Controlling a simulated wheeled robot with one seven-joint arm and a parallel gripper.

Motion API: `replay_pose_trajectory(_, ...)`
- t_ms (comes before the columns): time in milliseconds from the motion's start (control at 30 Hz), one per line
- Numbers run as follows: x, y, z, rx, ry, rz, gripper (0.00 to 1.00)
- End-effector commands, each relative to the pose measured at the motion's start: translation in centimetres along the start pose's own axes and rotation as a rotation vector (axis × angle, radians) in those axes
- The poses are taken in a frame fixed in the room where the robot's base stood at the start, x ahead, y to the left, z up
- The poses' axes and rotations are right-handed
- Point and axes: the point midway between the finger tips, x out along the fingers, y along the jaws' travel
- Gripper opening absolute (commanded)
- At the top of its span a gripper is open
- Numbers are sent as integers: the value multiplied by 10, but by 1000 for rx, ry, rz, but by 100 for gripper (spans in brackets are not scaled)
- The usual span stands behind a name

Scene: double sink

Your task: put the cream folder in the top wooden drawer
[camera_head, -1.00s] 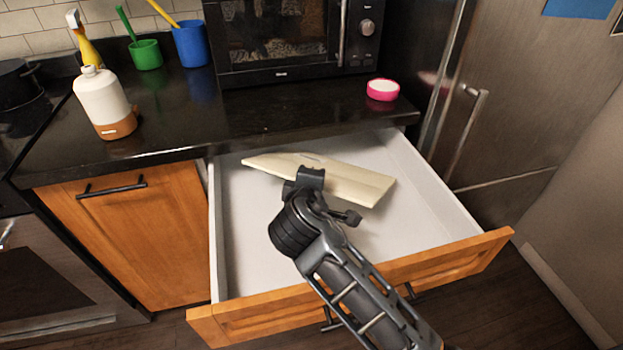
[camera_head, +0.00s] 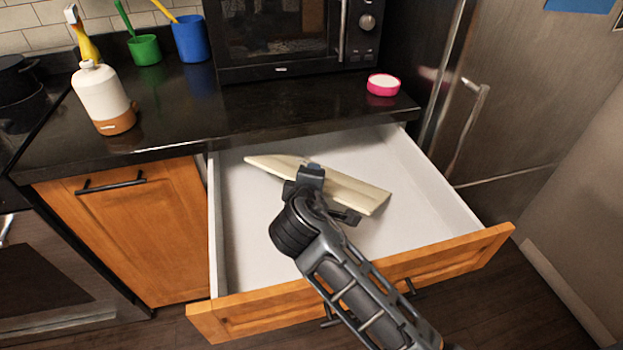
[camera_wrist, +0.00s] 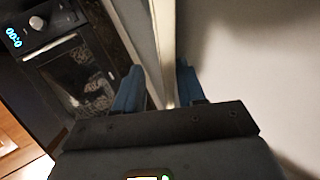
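The cream folder (camera_head: 350,190) is inside the pulled-out top wooden drawer (camera_head: 440,262), tilted on its edge toward the back middle. I cannot tell whether its lower edge touches the drawer floor. My gripper (camera_head: 328,198) is over the drawer at the folder's near side and hides part of it. In the wrist view the folder (camera_wrist: 163,40) shows edge-on between the two blue fingers of my gripper (camera_wrist: 157,85). The fingers stand apart, with a visible gap between the left finger and the folder.
The black counter (camera_head: 180,140) lies behind the drawer, with a soap bottle (camera_head: 103,98), a pink-rimmed round item (camera_head: 383,84) and a microwave (camera_head: 290,40). A steel fridge (camera_head: 530,90) stands to the right. The drawer's floor is bare around the folder.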

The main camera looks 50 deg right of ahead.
Motion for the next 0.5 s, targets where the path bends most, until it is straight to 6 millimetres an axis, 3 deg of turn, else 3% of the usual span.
replay_pose_trajectory(267,-8,15,-2,2,2,3,38)
replay_pose_trajectory(500,-57,11,-2,0,5,1,38)
